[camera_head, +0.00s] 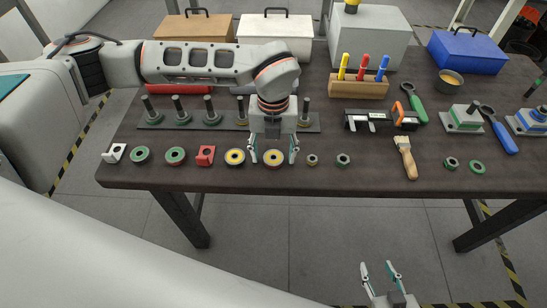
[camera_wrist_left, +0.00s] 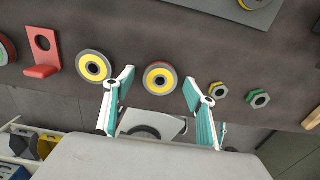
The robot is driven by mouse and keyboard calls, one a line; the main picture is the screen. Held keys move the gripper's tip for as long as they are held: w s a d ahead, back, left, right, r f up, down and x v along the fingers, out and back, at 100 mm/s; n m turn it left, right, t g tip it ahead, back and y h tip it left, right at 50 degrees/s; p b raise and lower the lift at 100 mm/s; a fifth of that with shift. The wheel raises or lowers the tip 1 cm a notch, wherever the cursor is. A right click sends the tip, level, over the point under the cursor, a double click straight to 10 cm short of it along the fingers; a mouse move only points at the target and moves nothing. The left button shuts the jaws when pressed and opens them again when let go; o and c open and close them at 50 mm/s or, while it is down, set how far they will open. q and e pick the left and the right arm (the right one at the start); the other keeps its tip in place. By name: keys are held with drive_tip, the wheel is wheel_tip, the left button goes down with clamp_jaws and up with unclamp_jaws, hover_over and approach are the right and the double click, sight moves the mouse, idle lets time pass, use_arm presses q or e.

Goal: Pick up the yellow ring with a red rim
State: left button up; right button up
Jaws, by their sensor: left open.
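The yellow ring with a red rim (camera_head: 273,157) lies flat near the front edge of the dark table. It also shows in the left wrist view (camera_wrist_left: 159,67), with a dark centre. My left gripper (camera_head: 273,152) is open above it, pointing down, with one finger on each side of the ring. In the left wrist view the fingers of my left gripper (camera_wrist_left: 159,77) look apart from the ring. My right gripper (camera_head: 378,266) is open and empty, low in front of the table.
A second yellow ring with a greyish rim (camera_head: 235,157) lies just left. A red bracket (camera_head: 206,155) and green-rimmed rings (camera_head: 175,156) lie further left. Small nuts (camera_head: 312,160) lie to the right. A rack of upright posts (camera_head: 209,110) stands close behind; a brush (camera_head: 405,157) lies right.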

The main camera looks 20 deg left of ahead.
use_arm(q)
drive_tip(key=c, duration=1.3)
drive_tip(key=shift+c, duration=0.2)
drive_tip(key=shift+r, duration=0.2)
